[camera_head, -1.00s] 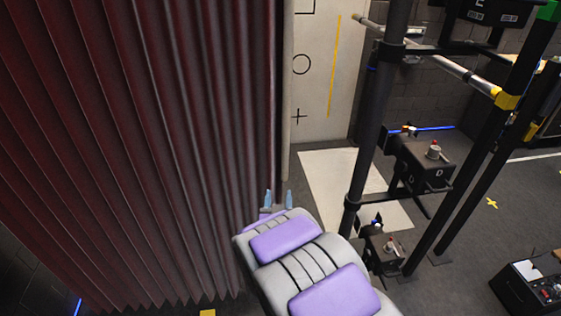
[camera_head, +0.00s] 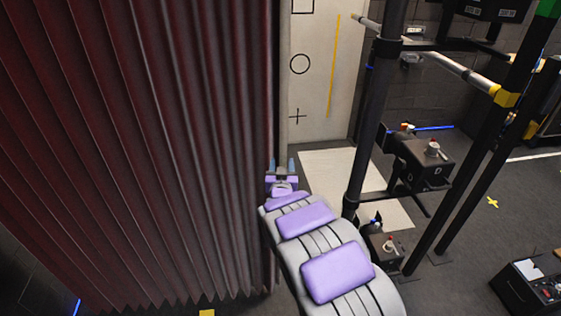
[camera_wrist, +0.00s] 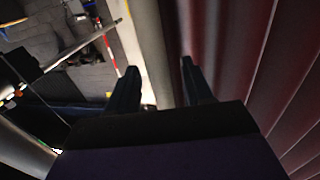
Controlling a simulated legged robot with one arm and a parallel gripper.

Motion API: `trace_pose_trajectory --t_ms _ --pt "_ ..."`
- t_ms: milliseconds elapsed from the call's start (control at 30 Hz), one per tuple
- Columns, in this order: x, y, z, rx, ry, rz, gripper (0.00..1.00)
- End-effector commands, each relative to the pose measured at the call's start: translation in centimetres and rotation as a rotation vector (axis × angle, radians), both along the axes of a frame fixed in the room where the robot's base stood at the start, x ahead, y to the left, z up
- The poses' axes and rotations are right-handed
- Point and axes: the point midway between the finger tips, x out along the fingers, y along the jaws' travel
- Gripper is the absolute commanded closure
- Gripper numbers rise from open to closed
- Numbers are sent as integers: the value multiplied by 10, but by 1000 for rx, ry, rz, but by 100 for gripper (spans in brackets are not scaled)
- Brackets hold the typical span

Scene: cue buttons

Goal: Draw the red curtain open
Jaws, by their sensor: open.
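The red curtain (camera_head: 150,150) hangs in dark pleats across the left half of the head view, with its right edge near the white panel. My gripper (camera_head: 281,166) is at that right edge, its two blue fingertips pointing away from me. In the wrist view the curtain (camera_wrist: 245,60) fills the right side. My gripper (camera_wrist: 158,82) shows there with its two dark fingers apart. A pale vertical strip lies between them, and the right finger is close to the curtain's edge. I cannot tell whether it touches the cloth.
A white panel with black marks (camera_head: 318,80) stands behind the gripper. A black post frame (camera_head: 372,120) with control boxes (camera_head: 422,160) stands close on the right. A white floor patch (camera_head: 340,170) lies beyond my arm. Open grey floor is at the far right.

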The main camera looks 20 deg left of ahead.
Motion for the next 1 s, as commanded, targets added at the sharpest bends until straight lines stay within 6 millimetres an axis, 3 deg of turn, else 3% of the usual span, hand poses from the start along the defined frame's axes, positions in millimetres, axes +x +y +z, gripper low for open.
trace_pose_trajectory --t_ms 300,667,1000 --pt "24 16 -4 -7 2 -1 49" --pt "28 14 -2 -4 0 0 49" --pt "28 13 -2 -4 1 -2 80"
